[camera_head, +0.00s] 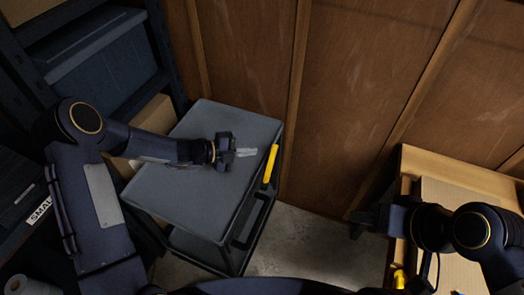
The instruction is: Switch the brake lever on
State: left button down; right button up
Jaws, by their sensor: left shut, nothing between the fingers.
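A grey-topped cart (185,205) stands in the middle left, against the wooden wall. A yellow bar (270,164), which looks like the brake lever, runs along the cart's right edge and stands tilted in the picture. I cannot tell its switch position. My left gripper (246,152) is shut and empty over the right part of the cart top. Its fingertips point right at the yellow bar, with a small gap between them in the picture. My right gripper (358,222) is at the lower right, away from the cart; its fingers are too dark to read.
Dark shelving with a blue-grey bin (100,70) stands at the left. A cardboard box (155,115) is behind the cart. A wooden crate (455,172) sits at the right, with a small yellow object (399,279) near its lower left. Bare floor (300,240) lies between cart and crate.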

pick_arm(q)
jog(key=shift+r+v, duration=0.1)
jog(key=shift+v, duration=1.1)
jog(key=shift+r+v, duration=0.15)
jog(key=shift+v, duration=1)
jog(key=shift+w, duration=0.15)
jog(key=s+a+r+m+g+y, duration=0.1)
jog(key=s+a+r+m+y, duration=0.15)
jog(key=s+r+m, duration=0.75)
jog(key=s+a+r+m+g+y, duration=0.1)
jog(key=s+a+r+m+y, duration=0.3)
jog(key=m, duration=0.9)
jog(key=s+a+m+t+y, duration=0.1)
jog(key=s+a+m, duration=0.2)
jog(key=s+m, duration=0.4)
jog(key=s+a+r+m+t+y, duration=0.1)
jog(key=s+a+m+t+y, duration=0.1)
jog(key=s+m, duration=0.6)
jog(key=shift+s+a+r+m, duration=0.3)
jog(key=shift+a+m, duration=0.1)
jog(key=shift+m, duration=1.8)
